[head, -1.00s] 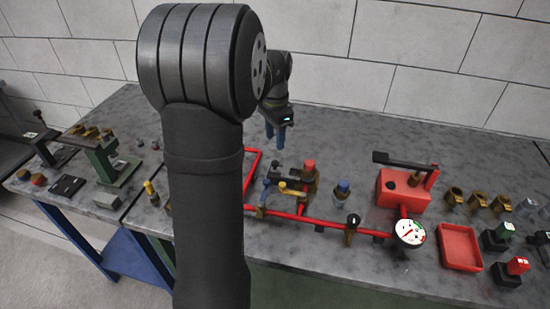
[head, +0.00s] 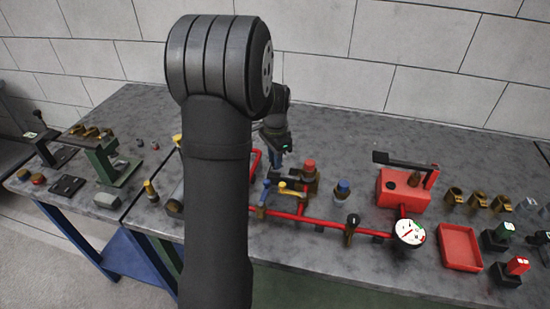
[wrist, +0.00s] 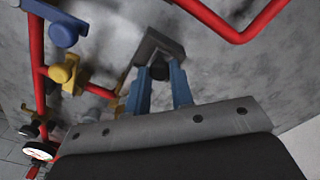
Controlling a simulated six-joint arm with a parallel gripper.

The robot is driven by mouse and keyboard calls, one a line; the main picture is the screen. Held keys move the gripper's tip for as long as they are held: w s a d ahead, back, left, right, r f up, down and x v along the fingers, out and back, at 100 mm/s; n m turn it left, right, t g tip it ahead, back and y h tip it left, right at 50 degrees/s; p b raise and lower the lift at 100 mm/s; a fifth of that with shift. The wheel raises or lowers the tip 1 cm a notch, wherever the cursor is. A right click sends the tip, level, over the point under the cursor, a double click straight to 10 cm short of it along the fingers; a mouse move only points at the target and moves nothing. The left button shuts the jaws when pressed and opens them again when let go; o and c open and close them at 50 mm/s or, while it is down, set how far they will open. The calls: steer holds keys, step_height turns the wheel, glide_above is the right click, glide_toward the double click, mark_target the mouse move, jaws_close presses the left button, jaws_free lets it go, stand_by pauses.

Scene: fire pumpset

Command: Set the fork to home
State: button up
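My gripper (head: 278,163) is pointed down behind the red pipework, partly hidden by my arm. In the wrist view its blue fingers (wrist: 160,82) are apart, on either side of a small dark knob. I cannot tell whether they touch it. A grey angled bracket (wrist: 150,43), which may be the fork, surrounds the knob near the fingertips. In the head view this part is not clearly visible, so its setting cannot be read.
Red pipe (head: 318,220) runs in front of my gripper, with yellow and blue handles (head: 290,189). A red-capped valve (head: 309,166) and blue-capped fitting (head: 342,190) stand right of it. Further right are a red pump box (head: 402,190), gauge (head: 410,232) and red tray (head: 460,248).

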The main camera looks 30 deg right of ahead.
jaws_close()
steer(key=shift+s+d, duration=1.55)
steer(key=o, duration=0.7)
jaws_free()
steer(key=shift+c, duration=0.2)
step_height(320, 180, up, 18)
steer(key=shift+f, duration=0.25)
steer(key=shift+f, duration=0.1)
glide_toward(288, 171)
step_height(288, 171, down, 6)
steer(key=shift+r, duration=0.25)
